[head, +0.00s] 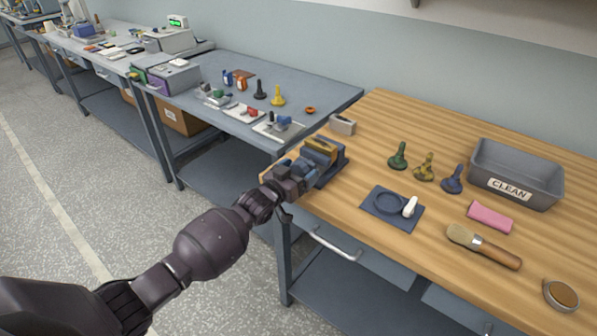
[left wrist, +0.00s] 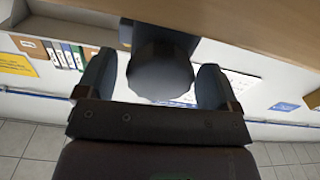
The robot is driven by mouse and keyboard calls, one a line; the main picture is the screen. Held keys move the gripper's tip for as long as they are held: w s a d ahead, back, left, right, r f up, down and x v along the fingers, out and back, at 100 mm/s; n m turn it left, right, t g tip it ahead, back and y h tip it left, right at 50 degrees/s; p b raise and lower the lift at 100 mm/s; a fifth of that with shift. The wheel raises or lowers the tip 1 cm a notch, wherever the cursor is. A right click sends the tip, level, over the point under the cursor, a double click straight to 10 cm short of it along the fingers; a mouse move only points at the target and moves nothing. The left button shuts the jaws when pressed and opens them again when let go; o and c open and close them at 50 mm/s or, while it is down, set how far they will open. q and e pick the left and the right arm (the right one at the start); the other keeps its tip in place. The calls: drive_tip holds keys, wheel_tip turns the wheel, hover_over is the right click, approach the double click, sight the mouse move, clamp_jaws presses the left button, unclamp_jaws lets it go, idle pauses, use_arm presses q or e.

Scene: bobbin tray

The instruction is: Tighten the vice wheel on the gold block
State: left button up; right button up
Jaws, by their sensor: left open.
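The gold block (head: 321,146) sits at the top of a dark blue-grey vice (head: 338,161) on the near left edge of the wooden bench. My left gripper (head: 292,171) is at the vice's front, low against it, and hides much of it in the head view. In the left wrist view, a dark round vice wheel (left wrist: 160,78) lies between the two spread fingers of my left gripper (left wrist: 156,68). The gripper is open, with a narrow gap showing on both sides of the wheel. My right gripper is not in view.
The wooden bench (head: 460,260) also holds a grey CLEAN bin (head: 517,170), several chess-like pieces, a dark mat (head: 378,216), a pink cloth (head: 490,216) and a brush (head: 482,246). A small metal block (head: 343,125) stands behind the vice. A grey bench (head: 310,85) adjoins on the left.

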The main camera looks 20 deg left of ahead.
use_arm(q)
drive_tip(key=c, duration=0.9)
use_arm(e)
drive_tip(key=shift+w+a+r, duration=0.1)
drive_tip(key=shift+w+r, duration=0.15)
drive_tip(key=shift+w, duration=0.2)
use_arm(q)
drive_tip(key=m, duration=0.3)
drive_tip(key=shift+p, duration=0.3)
drive_tip(key=m, duration=0.2)
drive_tip(key=shift+m, duration=0.3)
drive_tip(key=m, duration=0.4)
drive_tip(key=shift+m, duration=2.5)
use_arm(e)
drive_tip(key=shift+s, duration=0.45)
